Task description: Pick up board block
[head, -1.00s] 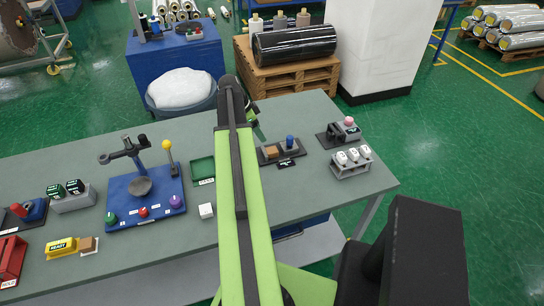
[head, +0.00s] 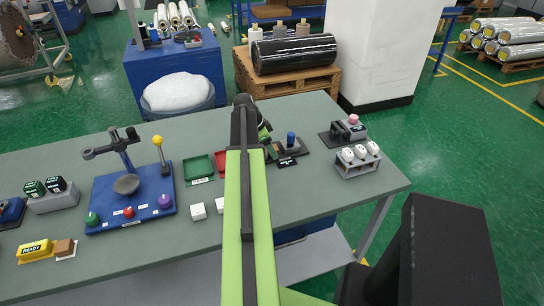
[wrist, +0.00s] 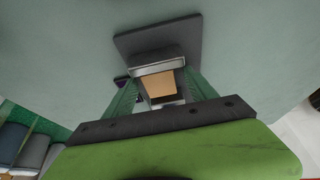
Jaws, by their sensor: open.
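The board block is a tan block (wrist: 160,84), seen in the wrist view between the fingers of my gripper (wrist: 160,92). It sits in a grey metal-edged holder (wrist: 145,70) on a dark base plate (wrist: 160,36). My gripper is open, with one green finger on each side of the block; I cannot tell whether either touches it. In the head view my gripper (head: 264,132) is over the table's right half, and the block (head: 273,152) is partly hidden beside my arm. A blue knob (head: 291,139) stands on the same base to its right.
A grey rack of white pieces (head: 358,162) stands to the right. Green (head: 198,167) and red (head: 220,164) trays and two white cubes lie left of my arm. A blue stand (head: 132,198) is farther left. Another brown block (head: 65,248) lies by the yellow READY sign (head: 36,250).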

